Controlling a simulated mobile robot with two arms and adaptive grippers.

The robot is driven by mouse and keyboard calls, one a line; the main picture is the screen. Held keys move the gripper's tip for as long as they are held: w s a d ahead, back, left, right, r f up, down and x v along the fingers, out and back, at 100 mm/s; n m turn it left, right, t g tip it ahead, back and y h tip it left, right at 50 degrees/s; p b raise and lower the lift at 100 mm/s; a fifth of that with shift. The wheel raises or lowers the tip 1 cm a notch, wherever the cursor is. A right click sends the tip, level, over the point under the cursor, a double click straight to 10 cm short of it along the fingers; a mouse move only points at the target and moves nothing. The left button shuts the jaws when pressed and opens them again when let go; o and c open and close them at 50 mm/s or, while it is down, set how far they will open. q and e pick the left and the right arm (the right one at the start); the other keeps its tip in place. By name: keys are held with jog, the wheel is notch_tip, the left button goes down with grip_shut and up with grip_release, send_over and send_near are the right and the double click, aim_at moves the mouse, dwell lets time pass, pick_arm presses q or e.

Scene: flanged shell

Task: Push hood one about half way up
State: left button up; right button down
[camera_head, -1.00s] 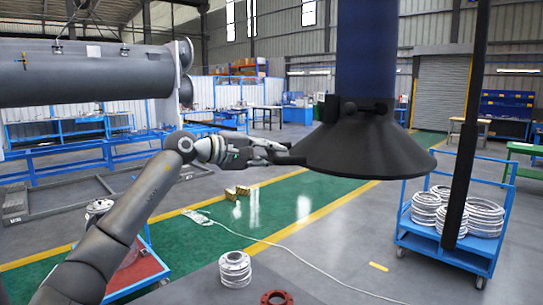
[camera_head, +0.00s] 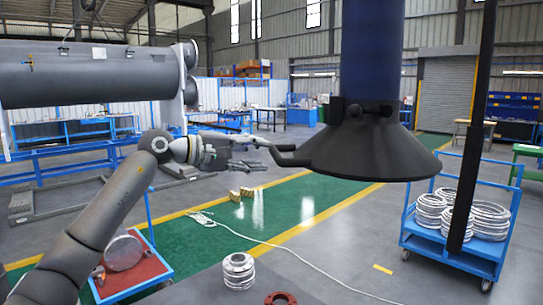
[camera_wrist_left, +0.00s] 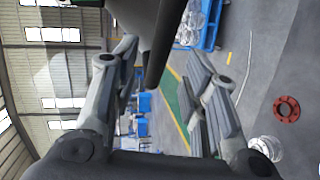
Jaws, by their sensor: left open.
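The hood (camera_head: 365,150) is a wide dark cone below a blue duct (camera_head: 370,50), right of centre in the head view. A bent handle (camera_head: 285,150) sticks out from its left rim. My left gripper (camera_head: 258,152) is open, just left of the handle's end, and I see no firm hold on it. In the left wrist view my left gripper (camera_wrist_left: 165,85) shows its fingers spread apart, with the dark hood (camera_wrist_left: 150,35) coming in from the top. My right gripper is not in view.
A blue cart (camera_head: 450,250) with metal coils stands at the right behind a dark vertical pole (camera_head: 470,130). A flanged metal part (camera_head: 238,270) and a red ring (camera_head: 280,298) sit on the near surface. A white hose (camera_head: 290,250) crosses the floor.

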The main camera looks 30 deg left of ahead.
pick_arm(q)
jog(key=v, duration=0.6)
jog(key=shift+s+a, duration=0.1)
dwell(0.3)
